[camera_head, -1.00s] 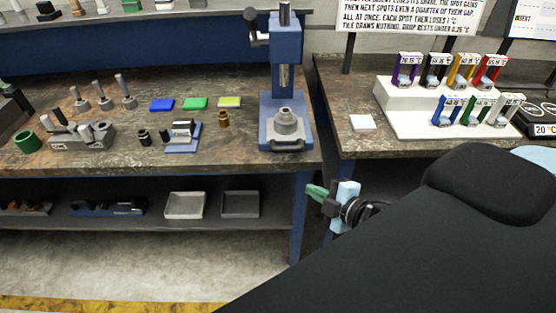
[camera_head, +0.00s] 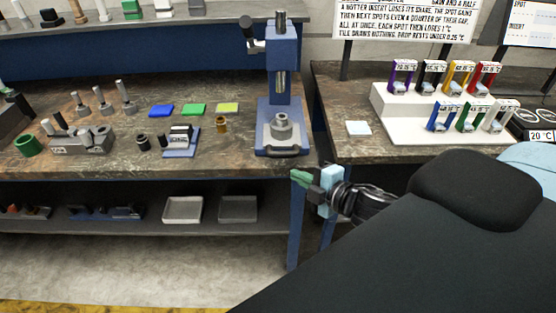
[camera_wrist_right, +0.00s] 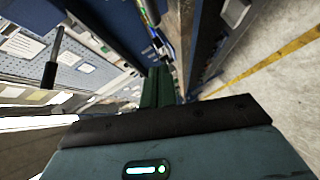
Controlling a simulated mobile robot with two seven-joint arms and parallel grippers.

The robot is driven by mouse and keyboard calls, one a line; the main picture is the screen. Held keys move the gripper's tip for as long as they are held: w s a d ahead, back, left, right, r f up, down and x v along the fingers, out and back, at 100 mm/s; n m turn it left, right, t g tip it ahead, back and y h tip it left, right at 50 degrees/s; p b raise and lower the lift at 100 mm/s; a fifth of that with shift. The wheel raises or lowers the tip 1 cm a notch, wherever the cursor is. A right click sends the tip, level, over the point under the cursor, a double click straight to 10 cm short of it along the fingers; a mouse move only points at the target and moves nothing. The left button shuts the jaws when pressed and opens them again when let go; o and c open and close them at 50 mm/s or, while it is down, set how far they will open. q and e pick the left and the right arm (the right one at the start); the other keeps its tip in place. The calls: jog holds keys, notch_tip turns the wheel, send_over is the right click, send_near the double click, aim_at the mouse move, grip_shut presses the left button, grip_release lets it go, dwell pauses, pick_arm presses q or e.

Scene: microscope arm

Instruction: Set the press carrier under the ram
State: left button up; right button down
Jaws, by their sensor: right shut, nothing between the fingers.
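The blue arbor press (camera_head: 283,100) stands at the right end of the left workbench. Its vertical ram (camera_head: 281,80) is above a grey stepped carrier (camera_head: 281,128), which sits on the press base with a dark handle at the front. I cannot tell whether the carrier is exactly centred under the ram. My right gripper (camera_head: 298,177) is shut and empty, with green fingers, in front of the bench's right edge, below and right of the press. In the right wrist view its green fingers (camera_wrist_right: 158,88) are together. My left gripper is not in view.
On the bench are a grey tool block (camera_head: 82,143), blue (camera_head: 161,111), green (camera_head: 194,110) and yellow (camera_head: 228,108) pads, a brass bushing (camera_head: 221,125) and a green ring (camera_head: 27,145). A white rack (camera_head: 400,105) stands on the right table. A narrow gap separates the tables.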

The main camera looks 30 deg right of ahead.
jog(key=d+x, duration=0.2)
jog(key=x, duration=0.9)
jog(key=shift+w+d+f, duration=0.2)
jog(key=shift+d+f, duration=0.1)
